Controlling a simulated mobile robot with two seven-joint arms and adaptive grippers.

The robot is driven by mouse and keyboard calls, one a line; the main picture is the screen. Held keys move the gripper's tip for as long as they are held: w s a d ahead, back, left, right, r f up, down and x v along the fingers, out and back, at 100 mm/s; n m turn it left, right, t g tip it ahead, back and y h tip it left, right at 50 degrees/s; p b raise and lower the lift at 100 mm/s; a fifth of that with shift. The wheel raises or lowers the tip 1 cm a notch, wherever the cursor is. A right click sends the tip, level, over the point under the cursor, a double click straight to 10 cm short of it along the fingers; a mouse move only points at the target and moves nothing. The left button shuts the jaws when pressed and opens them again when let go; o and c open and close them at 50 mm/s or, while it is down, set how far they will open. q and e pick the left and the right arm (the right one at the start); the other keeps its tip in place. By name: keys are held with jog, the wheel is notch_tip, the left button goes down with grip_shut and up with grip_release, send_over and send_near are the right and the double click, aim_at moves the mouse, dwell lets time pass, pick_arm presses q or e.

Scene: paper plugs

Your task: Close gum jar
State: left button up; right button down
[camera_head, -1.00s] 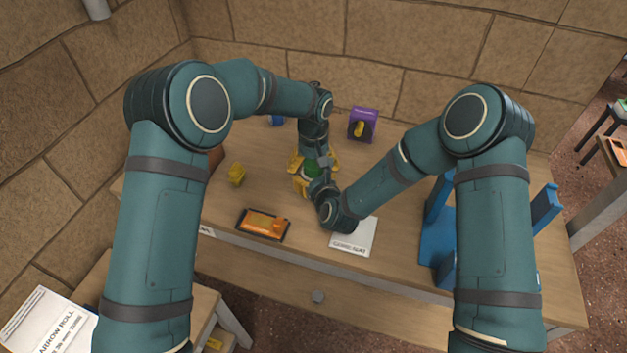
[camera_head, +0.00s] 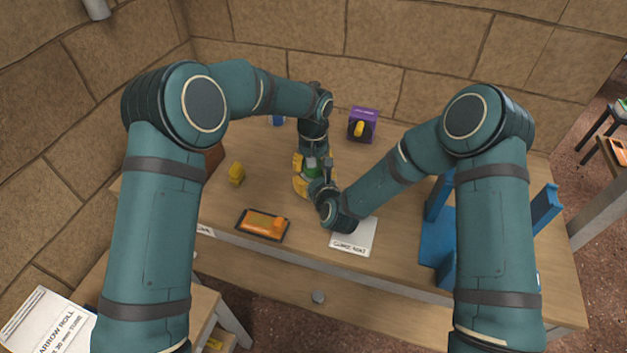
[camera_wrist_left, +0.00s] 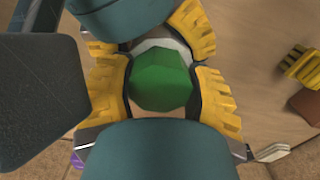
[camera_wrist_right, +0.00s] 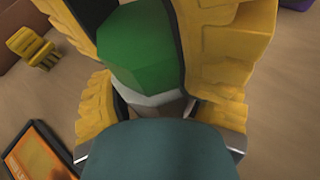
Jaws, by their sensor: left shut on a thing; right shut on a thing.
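The gum jar has a faceted green lid (camera_head: 311,171) and a pale body (camera_wrist_right: 165,103) just below it. The lid also shows in the left wrist view (camera_wrist_left: 161,80). My left gripper (camera_head: 312,160) reaches down from the back; its yellow fingers are shut on the lid's sides. My right gripper (camera_head: 308,184) comes in from the front right, and its fingers are shut around the pale body below the lid. The lid sits over the body. Fingers hide most of the body, so I cannot tell whether the lid is fully seated.
An orange-screened device (camera_head: 263,224) and a white card (camera_head: 354,238) lie near the table's front edge. A small yellow block (camera_head: 236,173) stands left, a purple box (camera_head: 363,124) at the back, and a blue stand (camera_head: 437,232) on the right. Both arms are close together over the jar.

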pick_arm(q)
jog(key=o, duration=1.3)
jog(key=shift+r, duration=0.15)
jog(key=shift+r, duration=2.15)
jog(key=shift+c, duration=0.2)
notch_tip(320, 180, up, 4)
jog(key=n, duration=0.3)
jog(key=shift+f, duration=0.25)
